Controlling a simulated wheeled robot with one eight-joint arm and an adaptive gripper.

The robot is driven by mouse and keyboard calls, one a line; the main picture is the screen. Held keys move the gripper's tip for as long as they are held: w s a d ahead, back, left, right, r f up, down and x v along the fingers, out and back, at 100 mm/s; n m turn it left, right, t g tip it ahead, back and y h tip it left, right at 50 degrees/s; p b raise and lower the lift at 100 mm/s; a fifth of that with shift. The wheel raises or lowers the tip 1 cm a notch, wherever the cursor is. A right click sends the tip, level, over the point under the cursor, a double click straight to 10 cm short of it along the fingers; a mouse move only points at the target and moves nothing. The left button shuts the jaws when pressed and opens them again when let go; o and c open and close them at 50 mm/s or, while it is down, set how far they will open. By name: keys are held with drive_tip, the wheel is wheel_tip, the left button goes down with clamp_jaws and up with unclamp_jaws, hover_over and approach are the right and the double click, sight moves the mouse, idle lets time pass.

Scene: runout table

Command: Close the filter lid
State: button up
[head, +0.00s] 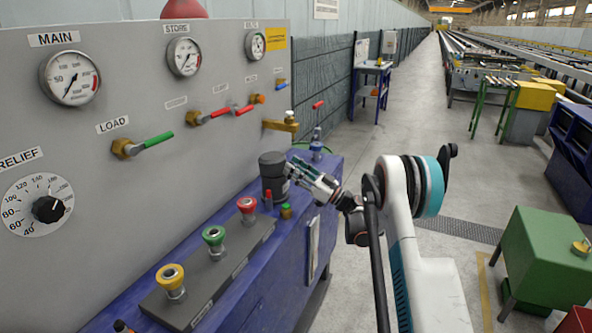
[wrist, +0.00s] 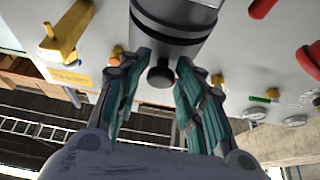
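A dark grey filter canister (head: 272,178) stands upright on the blue bench, against the grey panel. In the wrist view a dark cylindrical body (wrist: 174,22) with black bands fills the top middle, and a small black knob (wrist: 160,75) sticks out from it toward me. I take this to be the canister; I cannot tell how its lid sits. My gripper (head: 291,170) is just right of the canister in the head view. In the wrist view my gripper (wrist: 160,66) is open, with one finger on each side of the knob and visible gaps to it.
Red, green and yellow knobs (head: 214,236) stand on a grey block in front of the canister. A brass tap (head: 284,124) juts from the panel above it. A small green-topped fitting (head: 286,211) is close below my gripper. The aisle floor (head: 412,125) is clear.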

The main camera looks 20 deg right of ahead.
drive_tip(key=shift+w+a+f, duration=0.15)
drive_tip(key=shift+a+f, duration=0.05)
drive_tip(key=shift+a, duration=0.2)
drive_tip(key=v, duration=1.2)
drive_tip(key=shift+d, duration=0.25)
